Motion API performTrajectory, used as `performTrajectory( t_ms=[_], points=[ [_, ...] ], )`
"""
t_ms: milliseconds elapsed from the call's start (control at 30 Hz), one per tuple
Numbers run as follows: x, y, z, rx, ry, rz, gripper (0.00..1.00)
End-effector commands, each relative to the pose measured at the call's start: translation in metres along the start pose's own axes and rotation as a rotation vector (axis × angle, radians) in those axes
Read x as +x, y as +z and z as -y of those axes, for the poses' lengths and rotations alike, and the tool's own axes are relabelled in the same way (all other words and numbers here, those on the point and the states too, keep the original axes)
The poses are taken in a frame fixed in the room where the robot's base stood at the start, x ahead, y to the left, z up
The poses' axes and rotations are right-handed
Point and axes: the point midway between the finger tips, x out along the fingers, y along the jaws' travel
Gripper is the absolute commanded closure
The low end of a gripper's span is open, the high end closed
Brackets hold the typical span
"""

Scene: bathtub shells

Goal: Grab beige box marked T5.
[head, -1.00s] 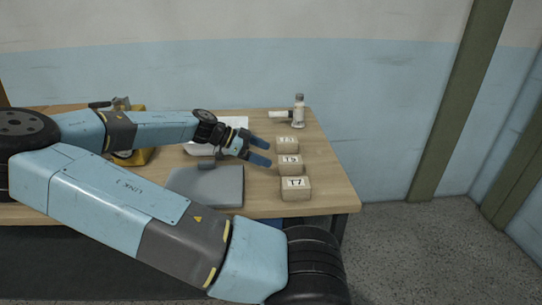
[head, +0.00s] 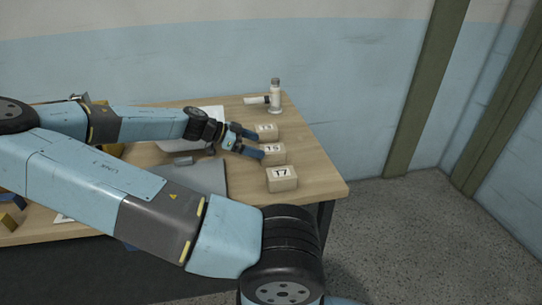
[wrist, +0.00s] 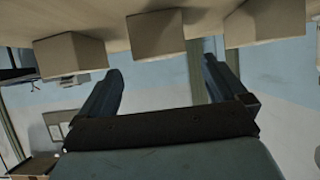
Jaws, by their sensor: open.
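The beige box marked T5 (head: 272,156) stands on the wooden table, the middle of three similar boxes in a row. My gripper (head: 259,145) is open and empty, just left of it in the head view. Its lower finger appears close to the T5 box's left side; I cannot tell whether they touch. In the wrist view, which looks upside down, the middle box (wrist: 155,33) appears beyond and between the open fingers of my gripper (wrist: 162,70). Its label does not show there.
The T7 box (head: 282,182) stands nearer the table's front, and another beige box (head: 266,134), its label hard to read, stands behind. A grey flat item (head: 205,178) lies left. The table's right edge is close by.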

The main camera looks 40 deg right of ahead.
Motion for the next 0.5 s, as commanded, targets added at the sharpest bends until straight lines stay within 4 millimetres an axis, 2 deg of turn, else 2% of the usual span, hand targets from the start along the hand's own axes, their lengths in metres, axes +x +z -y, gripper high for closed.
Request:
performTrajectory(
  t_ms=[500],
  points=[
    [0.052, -0.004, 0.0, 0.003, 0.004, 0.0, 0.01]
  ],
)
